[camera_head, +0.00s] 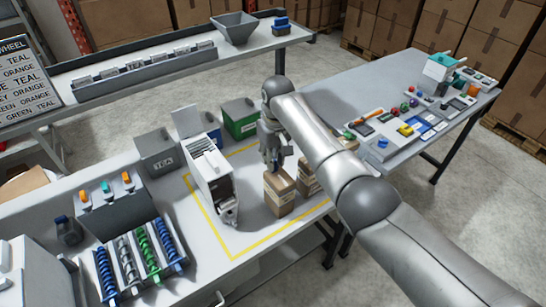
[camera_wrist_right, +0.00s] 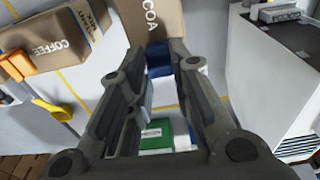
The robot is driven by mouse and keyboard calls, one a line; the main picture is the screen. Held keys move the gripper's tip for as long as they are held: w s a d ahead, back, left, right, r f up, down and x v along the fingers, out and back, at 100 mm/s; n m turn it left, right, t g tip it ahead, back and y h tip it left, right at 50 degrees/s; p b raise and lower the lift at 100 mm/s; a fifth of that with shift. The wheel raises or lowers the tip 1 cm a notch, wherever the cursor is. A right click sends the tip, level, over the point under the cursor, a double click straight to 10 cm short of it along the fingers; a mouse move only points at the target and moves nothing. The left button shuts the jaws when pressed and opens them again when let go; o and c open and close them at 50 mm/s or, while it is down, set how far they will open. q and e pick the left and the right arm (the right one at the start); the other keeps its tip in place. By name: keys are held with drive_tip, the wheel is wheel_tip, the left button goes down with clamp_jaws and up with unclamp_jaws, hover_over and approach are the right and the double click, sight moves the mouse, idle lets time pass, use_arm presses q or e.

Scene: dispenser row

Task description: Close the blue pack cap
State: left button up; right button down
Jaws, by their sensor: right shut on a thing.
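A brown pack (camera_head: 281,198) stands upright inside the yellow floor outline on the near table. My right gripper (camera_head: 272,164) is directly above its top. In the right wrist view, the gripper (camera_wrist_right: 163,50) is shut on a dark blue cap (camera_wrist_right: 158,60), which shows between the fingertips. The cap is against the end of a brown pack lettered "COA" (camera_wrist_right: 152,18); the rest of the word is cut off. How far the cap is closed is hidden by the fingers. My left gripper is not in view.
A white machine (camera_head: 210,175) stands close left of the pack. Another brown pack (camera_head: 308,184) stands close right, partly behind my arm. Grey (camera_head: 156,153) and green (camera_head: 240,119) bins stand behind.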

drive_tip(key=shift+s+f, duration=0.1)
drive_tip(key=shift+f, duration=0.1)
drive_tip(key=c, duration=1.3)
unclamp_jaws()
drive_tip(key=shift+r, duration=0.1)
drive_tip(key=r, duration=1.2)
drive_tip(key=shift+s+d, duration=0.3)
drive_tip(key=shift+f, duration=0.1)
